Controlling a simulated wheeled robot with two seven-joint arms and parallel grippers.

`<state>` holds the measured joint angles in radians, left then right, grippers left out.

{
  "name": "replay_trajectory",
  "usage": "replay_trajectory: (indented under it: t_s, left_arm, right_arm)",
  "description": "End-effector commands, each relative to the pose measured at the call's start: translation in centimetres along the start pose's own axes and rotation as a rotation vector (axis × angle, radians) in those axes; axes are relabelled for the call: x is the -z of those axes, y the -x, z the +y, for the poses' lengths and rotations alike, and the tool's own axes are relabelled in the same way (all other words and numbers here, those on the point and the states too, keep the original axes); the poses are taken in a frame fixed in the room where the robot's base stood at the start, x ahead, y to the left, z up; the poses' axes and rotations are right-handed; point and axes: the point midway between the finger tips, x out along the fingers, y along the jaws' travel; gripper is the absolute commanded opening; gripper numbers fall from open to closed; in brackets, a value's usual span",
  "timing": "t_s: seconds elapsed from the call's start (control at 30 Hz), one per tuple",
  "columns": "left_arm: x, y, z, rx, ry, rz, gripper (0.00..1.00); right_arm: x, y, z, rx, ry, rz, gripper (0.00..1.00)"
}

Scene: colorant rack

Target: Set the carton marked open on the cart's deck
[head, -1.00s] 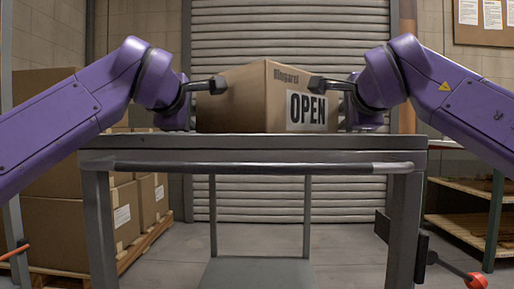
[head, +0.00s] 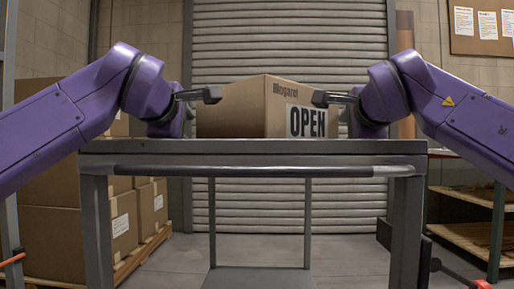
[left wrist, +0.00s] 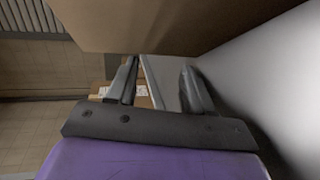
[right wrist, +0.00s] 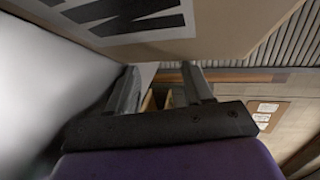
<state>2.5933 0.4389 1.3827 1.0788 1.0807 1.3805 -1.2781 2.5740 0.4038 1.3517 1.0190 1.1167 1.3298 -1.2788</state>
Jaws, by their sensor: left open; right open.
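The carton (head: 235,112) is brown, with a black-on-white OPEN label on its right visible face. It appears upright, with one corner towards me, over the cart's deck (head: 250,147). The deck's front edge hides its bottom, so I cannot tell whether it rests there. My left gripper (head: 213,95) is open at the carton's left side; my right gripper (head: 319,98) is open at its right side, above the label. The carton fills the top of the left wrist view (left wrist: 170,25) and the right wrist view (right wrist: 220,42), close to both grippers. Contact is unclear.
The cart's push handle (head: 250,171) runs across the front below the deck. Stacked boxes (head: 125,215) stand on a pallet at left. A shelf (head: 470,205) stands at right. A shutter (head: 290,40) closes the back.

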Motion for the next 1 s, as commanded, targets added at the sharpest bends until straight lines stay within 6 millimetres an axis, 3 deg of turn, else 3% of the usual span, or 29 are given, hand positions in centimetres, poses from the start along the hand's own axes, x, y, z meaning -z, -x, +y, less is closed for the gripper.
replay_trajectory:
  t_s: [0.2, 0.4, 0.53, 0.63, 1.0]
  left_arm:
    - [0.1, 5.8, 0.1, -0.005, -0.001, 0.0, 0.51]
    - [0.0, 9.4, 0.0, -0.002, -0.001, -0.001, 0.51]
    - [0.0, 10.1, 0.0, 0.0, -0.001, -0.001, 0.51]
    - [0.0, 10.2, 0.0, 0.0, -0.001, -0.001, 0.51]
    - [0.0, 10.1, 0.0, 0.0, -0.001, -0.001, 0.51]
  right_arm:
    - [0.1, 0.0, 0.0, 0.0, -0.001, 0.001, 0.51]
    - [0.1, 0.0, 0.0, 0.0, -0.001, 0.002, 0.51]
    - [0.1, 0.3, -0.1, 0.001, 0.0, 0.001, 0.51]
    - [0.1, 1.8, -0.1, 0.004, 0.001, 0.0, 0.51]
    - [0.1, 10.5, -0.1, 0.003, 0.0, 0.002, 0.51]
